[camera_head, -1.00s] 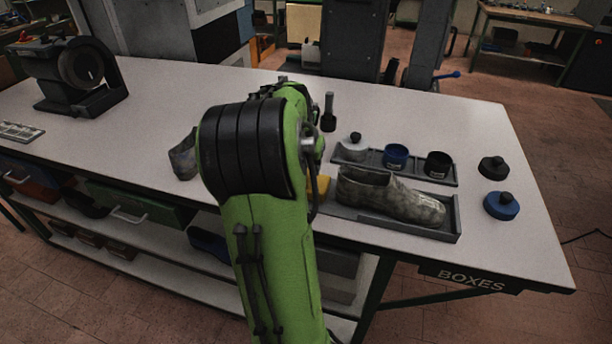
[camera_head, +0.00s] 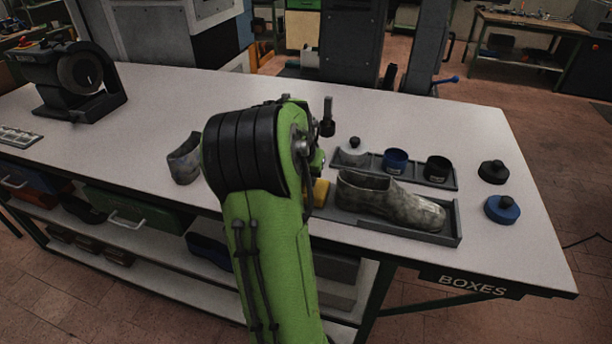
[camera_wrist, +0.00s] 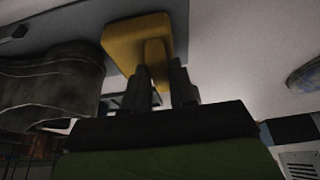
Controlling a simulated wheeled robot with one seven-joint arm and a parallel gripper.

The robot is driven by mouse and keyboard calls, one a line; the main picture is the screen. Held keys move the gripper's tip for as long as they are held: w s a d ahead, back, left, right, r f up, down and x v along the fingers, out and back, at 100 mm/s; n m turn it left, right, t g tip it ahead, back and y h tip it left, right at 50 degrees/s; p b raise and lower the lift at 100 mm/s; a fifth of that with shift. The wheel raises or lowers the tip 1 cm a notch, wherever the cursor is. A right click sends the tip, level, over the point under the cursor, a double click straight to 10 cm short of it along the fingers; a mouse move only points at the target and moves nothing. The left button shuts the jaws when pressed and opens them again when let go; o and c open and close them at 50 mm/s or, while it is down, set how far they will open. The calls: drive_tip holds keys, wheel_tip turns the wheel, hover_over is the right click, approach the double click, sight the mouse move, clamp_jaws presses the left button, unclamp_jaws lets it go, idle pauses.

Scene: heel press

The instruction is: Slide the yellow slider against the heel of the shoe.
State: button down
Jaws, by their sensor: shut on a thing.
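The yellow slider (camera_wrist: 134,42) shows in the wrist view as a block with an upright tab. My gripper (camera_wrist: 166,82) is shut on the tab. In the head view only an edge of the slider (camera_head: 320,191) shows, beside my green arm, which hides the gripper. The grey mottled shoe (camera_head: 385,203) lies in a dark tray (camera_head: 452,232), its heel towards the slider and its toe to the right. In the wrist view the shoe's heel (camera_wrist: 55,85) is left of the slider, with a narrow gap seen between them.
Behind the shoe a second tray (camera_head: 444,182) holds a white, a blue and a black container. A black lid (camera_head: 493,171) and a blue lid (camera_head: 502,208) lie at the right. Another shoe (camera_head: 184,160) stands left of my arm. A black machine (camera_head: 75,80) is at the far left.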

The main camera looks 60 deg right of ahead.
sight(325, 186)
drive_tip(key=s, duration=0.3)
drive_tip(key=s+b, duration=0.1)
drive_tip(key=shift+s+d, duration=0.3)
drive_tip(key=shift+d, duration=0.05)
drive_tip(key=c, duration=1)
unclamp_jaws()
drive_tip(key=shift+w, duration=0.1)
drive_tip(key=shift+a+r, duration=0.1)
drive_tip(key=shift+r, duration=0.25)
drive_tip(key=p+v, duration=0.4)
drive_tip(key=v, duration=1.1)
